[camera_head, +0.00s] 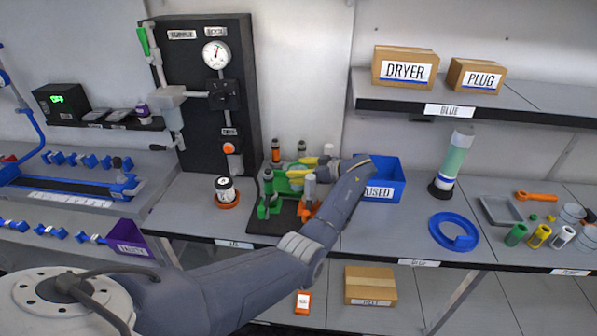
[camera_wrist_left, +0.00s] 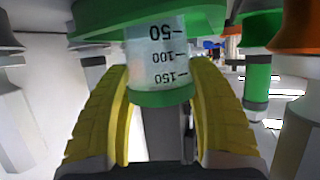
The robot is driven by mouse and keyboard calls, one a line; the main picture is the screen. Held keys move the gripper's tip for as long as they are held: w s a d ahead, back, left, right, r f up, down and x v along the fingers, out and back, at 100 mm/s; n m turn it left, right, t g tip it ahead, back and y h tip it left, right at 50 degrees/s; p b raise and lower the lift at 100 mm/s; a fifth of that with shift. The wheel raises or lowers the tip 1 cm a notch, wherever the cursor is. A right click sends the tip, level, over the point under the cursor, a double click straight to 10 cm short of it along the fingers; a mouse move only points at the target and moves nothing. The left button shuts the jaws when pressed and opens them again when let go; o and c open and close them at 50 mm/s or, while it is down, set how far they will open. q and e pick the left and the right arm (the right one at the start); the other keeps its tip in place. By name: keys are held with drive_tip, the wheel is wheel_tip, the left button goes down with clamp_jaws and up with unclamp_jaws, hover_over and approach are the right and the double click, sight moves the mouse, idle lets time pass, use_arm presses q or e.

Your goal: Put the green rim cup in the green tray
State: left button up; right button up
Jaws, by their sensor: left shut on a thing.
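The green rim cup (camera_wrist_left: 158,62) is a clear graduated cylinder with green at its lower end and a wide green part above. In the left wrist view it stands between the yellow fingers of my left gripper (camera_wrist_left: 160,85), which is shut on it. In the head view my left gripper (camera_head: 304,167) is at the green stand (camera_head: 268,196) on the dark base, and the cup is mostly hidden there. I cannot tell if the cup touches the stand. No green tray can be clearly picked out. My right gripper is not in view.
A blue bin (camera_head: 390,184) marked USED stands just right of my left wrist. A black panel with a gauge (camera_head: 216,54) rises behind left. A tall pale green cylinder (camera_head: 455,160), a blue ring (camera_head: 453,232) and a grey tray (camera_head: 499,211) are further right.

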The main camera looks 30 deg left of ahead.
use_arm(q)
drive_tip(key=o, duration=1.2)
drive_tip(key=shift+v, duration=2.8)
drive_tip(key=shift+r, duration=0.1)
